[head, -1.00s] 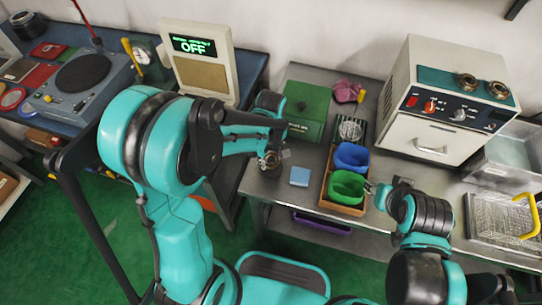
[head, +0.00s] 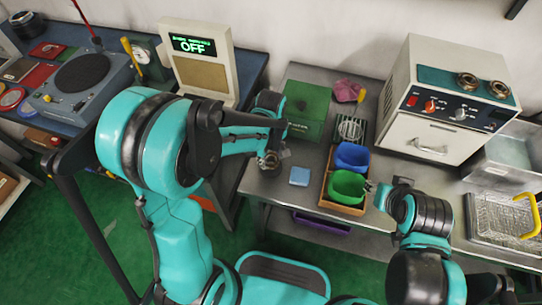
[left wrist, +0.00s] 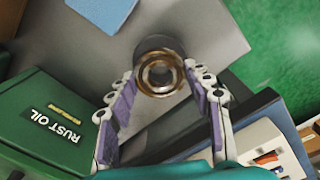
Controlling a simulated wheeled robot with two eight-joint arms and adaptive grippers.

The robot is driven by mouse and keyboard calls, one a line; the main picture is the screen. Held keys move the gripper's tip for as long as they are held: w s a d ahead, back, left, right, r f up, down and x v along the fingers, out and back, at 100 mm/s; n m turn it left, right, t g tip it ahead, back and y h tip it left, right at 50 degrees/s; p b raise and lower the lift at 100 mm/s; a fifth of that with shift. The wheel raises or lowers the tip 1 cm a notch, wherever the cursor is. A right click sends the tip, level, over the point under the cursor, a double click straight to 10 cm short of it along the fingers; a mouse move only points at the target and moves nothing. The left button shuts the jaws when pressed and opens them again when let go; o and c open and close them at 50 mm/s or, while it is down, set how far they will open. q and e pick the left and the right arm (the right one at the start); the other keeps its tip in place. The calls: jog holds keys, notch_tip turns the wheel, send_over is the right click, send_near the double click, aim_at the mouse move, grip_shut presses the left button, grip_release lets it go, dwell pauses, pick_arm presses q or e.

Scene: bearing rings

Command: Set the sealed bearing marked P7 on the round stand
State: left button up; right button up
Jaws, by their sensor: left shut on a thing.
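My left gripper (head: 271,160) is shut on a bearing ring (left wrist: 160,74), held over the left front edge of the metal table. In the left wrist view the ring has a brownish metal face and a dark grey round body behind it, between the purple-padded fingers. No P7 mark can be read. A round dark plate (head: 82,73) sits on a grey device on the left bench; I cannot tell whether it is the round stand. My right gripper (head: 372,187) is beside the green bin; its fingers are too small to judge.
The metal table holds a green rust oil box (head: 308,108), a blue pad (head: 299,176), a wooden tray with blue (head: 352,156) and green (head: 347,186) bins, and an oven (head: 440,110) with two rings on top. A wire basket (head: 500,215) stands right. A display (head: 190,44) reads OFF.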

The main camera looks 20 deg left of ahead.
pick_arm(q)
jog(key=shift+f+b, duration=1.2)
jog(key=shift+f, duration=0.1)
dwell(0.6)
jog(key=o, duration=1.2)
notch_tip(320, 180, up, 7)
jog(key=p, duration=0.5)
